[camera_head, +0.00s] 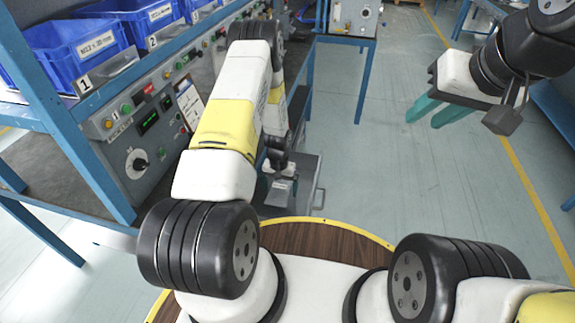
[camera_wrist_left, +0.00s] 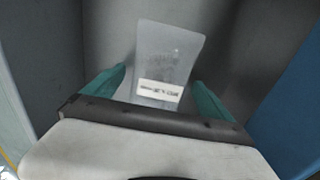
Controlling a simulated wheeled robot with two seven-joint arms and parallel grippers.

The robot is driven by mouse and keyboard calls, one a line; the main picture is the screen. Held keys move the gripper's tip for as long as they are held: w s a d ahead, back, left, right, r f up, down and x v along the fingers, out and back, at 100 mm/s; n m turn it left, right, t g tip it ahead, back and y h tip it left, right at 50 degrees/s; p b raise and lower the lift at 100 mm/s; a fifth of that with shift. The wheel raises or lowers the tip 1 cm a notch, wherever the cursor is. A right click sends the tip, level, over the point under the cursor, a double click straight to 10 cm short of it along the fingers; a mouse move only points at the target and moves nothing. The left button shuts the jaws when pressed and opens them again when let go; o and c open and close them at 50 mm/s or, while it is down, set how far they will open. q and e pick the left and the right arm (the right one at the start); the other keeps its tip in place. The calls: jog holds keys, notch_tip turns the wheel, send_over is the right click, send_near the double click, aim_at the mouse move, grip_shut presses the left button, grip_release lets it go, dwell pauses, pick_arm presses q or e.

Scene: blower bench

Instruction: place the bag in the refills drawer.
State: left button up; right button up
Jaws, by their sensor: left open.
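The bag (camera_wrist_left: 168,58) is a translucent grey pouch with a white printed label, in the left wrist view. It is inside a grey-walled space that appears to be the open drawer (camera_wrist_left: 108,40). My left gripper (camera_wrist_left: 160,84) is open, with one green finger on each side of the bag's labelled end and gaps between. In the head view the grey drawer (camera_head: 305,180) with a handle stands pulled out beside the bench; my left arm reaches down into it and hides much of it. My right gripper (camera_head: 423,122) is open and empty, high over the floor.
The blue-framed bench (camera_head: 75,115) with a control panel (camera_head: 150,150) runs along the left, under several blue bins (camera_head: 75,45). Another blue-legged table (camera_head: 350,40) stands at the back. The floor (camera_head: 365,170) between drawer and right arm is clear.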

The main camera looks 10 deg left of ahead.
pick_arm(q)
notch_tip(320, 180, up, 12)
notch_tip(320, 180, up, 17)
jog(key=t, duration=0.2)
send_over(280, 186)
jog(key=s+d+r+t+h, duration=0.1)
jog(key=s+r, duration=0.5)
jog(key=r, duration=0.6)
jog(key=s+d+r+t, duration=0.1)
jog(key=s+r, duration=0.5)
jog(key=s, duration=0.3)
jog(key=s+d+r+t+h, duration=0.1)
jog(key=s+r+t, duration=0.1)
jog(key=s+r, duration=0.5)
jog(key=s, duration=0.2)
jog(key=shift+s, duration=0.35)
